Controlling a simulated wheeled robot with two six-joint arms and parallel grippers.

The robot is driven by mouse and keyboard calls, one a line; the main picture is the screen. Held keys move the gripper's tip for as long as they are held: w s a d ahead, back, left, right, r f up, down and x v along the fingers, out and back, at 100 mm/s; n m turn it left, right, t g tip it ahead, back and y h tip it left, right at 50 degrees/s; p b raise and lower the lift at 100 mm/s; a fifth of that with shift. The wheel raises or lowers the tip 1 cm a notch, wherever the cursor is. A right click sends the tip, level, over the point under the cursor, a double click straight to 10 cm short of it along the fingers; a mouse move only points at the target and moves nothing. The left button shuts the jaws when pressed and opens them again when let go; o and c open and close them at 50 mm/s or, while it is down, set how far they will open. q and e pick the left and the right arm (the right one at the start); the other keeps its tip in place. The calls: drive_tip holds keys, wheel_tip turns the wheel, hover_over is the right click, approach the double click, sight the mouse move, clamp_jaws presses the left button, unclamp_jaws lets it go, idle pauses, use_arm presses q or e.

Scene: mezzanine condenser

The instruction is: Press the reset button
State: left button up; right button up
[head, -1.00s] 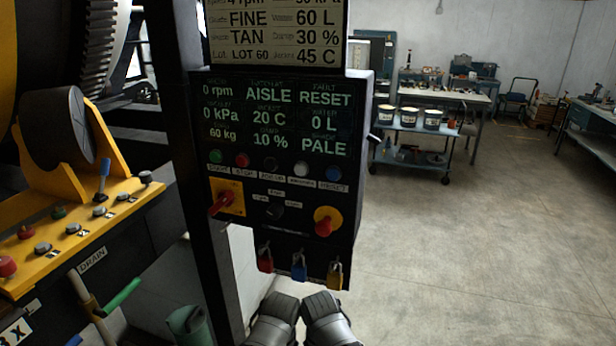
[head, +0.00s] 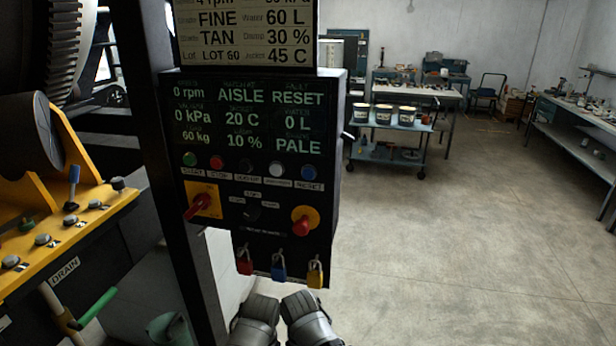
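A black control panel (head: 262,135) stands upright in the middle of the head view. Its lit display shows RESET at the upper right. Below the display is a row of several round buttons. The blue button (head: 308,173) at the right end has a small label under it that seems to read RESET. A white button (head: 276,169) is just left of it, and nothing covers either one. Two grey parts of my arms show at the bottom edge, below the panel and apart from it. No fingertips of either gripper are in view.
A red-handled switch (head: 199,205), a red knob on yellow (head: 302,226) and hanging padlocks (head: 279,268) are lower on the panel. A yellow console (head: 85,225) stands at left. A blue cart with tubs (head: 390,155) is behind at right. Open floor lies right of the panel.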

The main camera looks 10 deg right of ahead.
clamp_jaws()
idle(1.3)
